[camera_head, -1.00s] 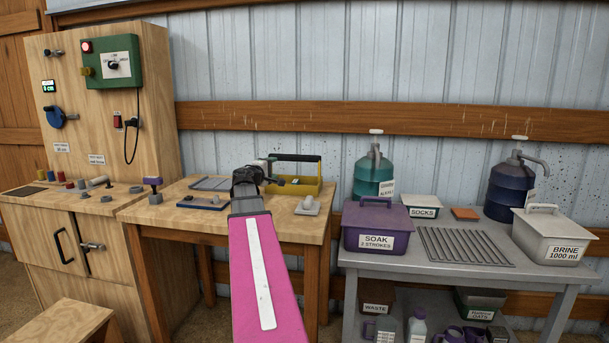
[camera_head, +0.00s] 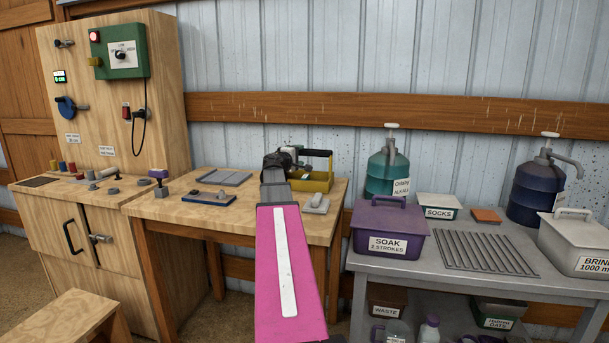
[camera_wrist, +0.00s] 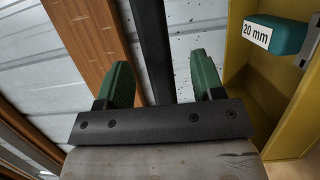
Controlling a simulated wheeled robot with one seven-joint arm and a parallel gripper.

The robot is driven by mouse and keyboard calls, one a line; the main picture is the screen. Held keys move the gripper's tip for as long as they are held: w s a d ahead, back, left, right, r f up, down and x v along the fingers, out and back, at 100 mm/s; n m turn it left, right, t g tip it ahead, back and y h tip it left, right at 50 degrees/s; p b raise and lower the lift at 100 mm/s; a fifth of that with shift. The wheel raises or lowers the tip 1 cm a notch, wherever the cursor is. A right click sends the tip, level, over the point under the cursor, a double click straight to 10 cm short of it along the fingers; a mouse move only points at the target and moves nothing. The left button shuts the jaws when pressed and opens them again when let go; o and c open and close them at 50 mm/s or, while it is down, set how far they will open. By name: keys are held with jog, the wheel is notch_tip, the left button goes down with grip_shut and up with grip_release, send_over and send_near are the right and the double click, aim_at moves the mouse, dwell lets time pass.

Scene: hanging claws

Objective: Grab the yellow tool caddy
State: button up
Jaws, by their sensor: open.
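The yellow tool caddy (camera_head: 318,183) stands on the wooden workbench (camera_head: 240,202), partly hidden behind my wrist in the head view. Its dark handle (camera_head: 318,153) runs above it. In the wrist view the caddy's yellow wall (camera_wrist: 235,45) is at the right, with a teal block (camera_wrist: 280,36) labelled 20 mm inside. My gripper (camera_wrist: 160,78) has its two green fingers apart. A dark bar, seemingly the caddy's handle (camera_wrist: 151,40), runs between them in the picture, with space on both sides. I cannot tell its depth between the fingers.
A blue tray (camera_head: 210,198) and grey plate (camera_head: 223,178) lie to the left. A purple SOAK bin (camera_head: 388,228) stands on the grey table at right. The plank wall is close behind the workbench.

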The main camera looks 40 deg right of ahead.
aim_at(302, 152)
jog(key=x, duration=0.4)
jog(key=shift+w+d+r, duration=0.15)
jog(key=shift+d+r, duration=0.05)
jog(key=shift+d, duration=0.1)
jog(key=shift+c, duration=0.3)
grip_shut()
jog(key=shift+r, duration=0.15)
